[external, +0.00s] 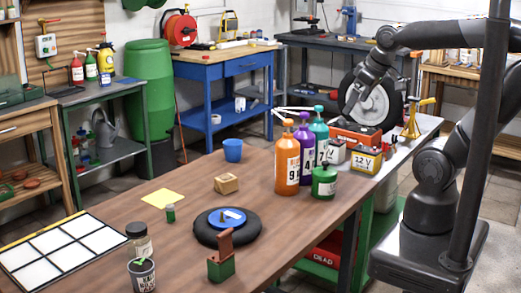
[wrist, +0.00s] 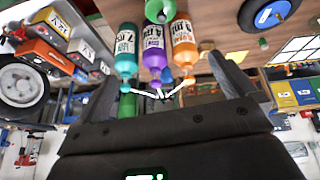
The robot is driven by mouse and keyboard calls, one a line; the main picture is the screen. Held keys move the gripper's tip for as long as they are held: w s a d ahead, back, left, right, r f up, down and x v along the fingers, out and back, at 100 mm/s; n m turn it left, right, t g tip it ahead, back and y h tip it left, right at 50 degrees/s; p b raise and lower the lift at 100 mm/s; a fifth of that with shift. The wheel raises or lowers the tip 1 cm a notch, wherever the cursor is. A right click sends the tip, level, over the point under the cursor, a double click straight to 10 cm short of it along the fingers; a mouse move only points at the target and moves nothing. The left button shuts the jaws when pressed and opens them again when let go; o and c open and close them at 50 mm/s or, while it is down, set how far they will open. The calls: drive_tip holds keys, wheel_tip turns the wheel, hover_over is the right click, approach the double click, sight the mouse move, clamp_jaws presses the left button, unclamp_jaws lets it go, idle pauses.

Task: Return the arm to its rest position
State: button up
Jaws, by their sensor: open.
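My gripper (external: 357,100) hangs from my bent arm at the upper right of the external view, overlapping the dark wheel with a grey hub (external: 373,104). In the wrist view, which looks upside down, the fingers of my gripper (wrist: 170,88) are spread wide with nothing between them. Beyond them are an orange bottle (wrist: 184,45), a purple bottle (wrist: 154,45) and a teal bottle (wrist: 126,45). The arm's mount is at the right, beside the bench.
The wooden workbench (external: 120,195) bears a round black item with a blue top (external: 226,230), a blue cup (external: 233,150), a small wooden box (external: 226,183), a white grid tray (external: 62,252) and jars. Batteries (external: 367,160) and a yellow stand (external: 411,120) are near my arm.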

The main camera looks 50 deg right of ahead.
drive_tip(key=shift+s+a+f+m, duration=0.25)
drive_tip(key=shift+s+a+m, duration=0.15)
drive_tip(key=shift+s, duration=0.35)
